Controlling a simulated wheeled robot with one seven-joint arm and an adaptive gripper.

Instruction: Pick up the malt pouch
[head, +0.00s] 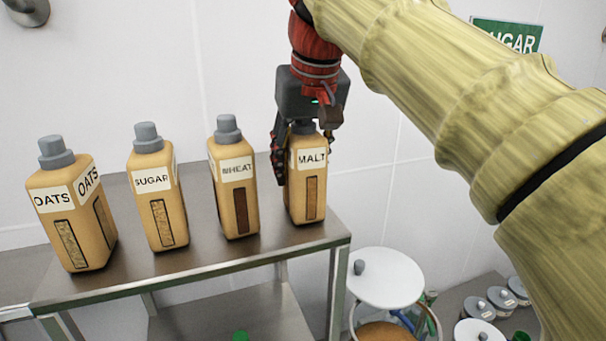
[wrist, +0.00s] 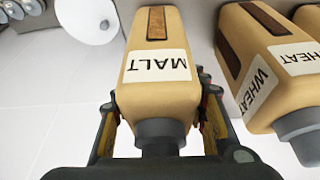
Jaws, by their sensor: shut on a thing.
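The malt pouch (head: 307,185) is a tan, bottle-shaped container with a grey cap and a white MALT label. It stands upright at the right end of the steel table's row. My gripper (head: 304,150) comes down from above and is shut on it, with a finger on either side. In the wrist view the malt pouch (wrist: 156,75) sits between the two fingers of my gripper (wrist: 160,125), its cap toward the palm. I cannot tell whether its base is touching the table.
The wheat (head: 235,185), sugar (head: 158,200) and oats (head: 72,215) containers stand to the left on the steel table (head: 200,262). Wheat is close beside my gripper. A round white lid (head: 387,278) and several grey-lidded jars are lower right. A white wall is behind.

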